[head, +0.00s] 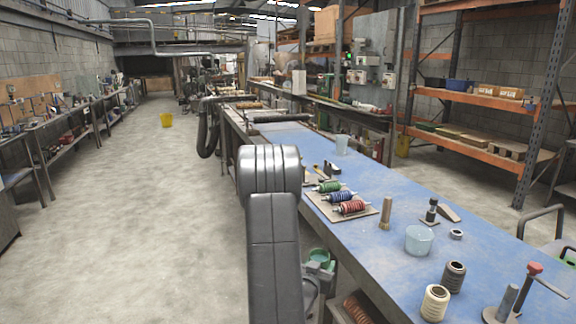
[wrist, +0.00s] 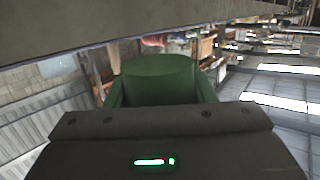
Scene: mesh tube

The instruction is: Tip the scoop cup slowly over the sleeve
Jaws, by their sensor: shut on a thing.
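The green scoop cup (head: 319,256) is beside the bench's left edge, just right of my arm in the head view. My gripper (head: 319,267) is shut on it. The cup looks roughly upright there, but it is small. The cup (wrist: 158,68) fills the middle of the wrist view, in front of the dark gripper body; its contents are hidden. A narrow tan tube with a flared foot (head: 386,213) stands upright on the blue bench, apart from the cup. It may be the sleeve, but I cannot tell for certain.
The blue bench (head: 300,143) holds a tray of coloured coils (head: 368,215), a clear tub (head: 419,240), a cream spool (head: 435,303), a dark spool (head: 454,277) and a red-topped tool (head: 534,270).

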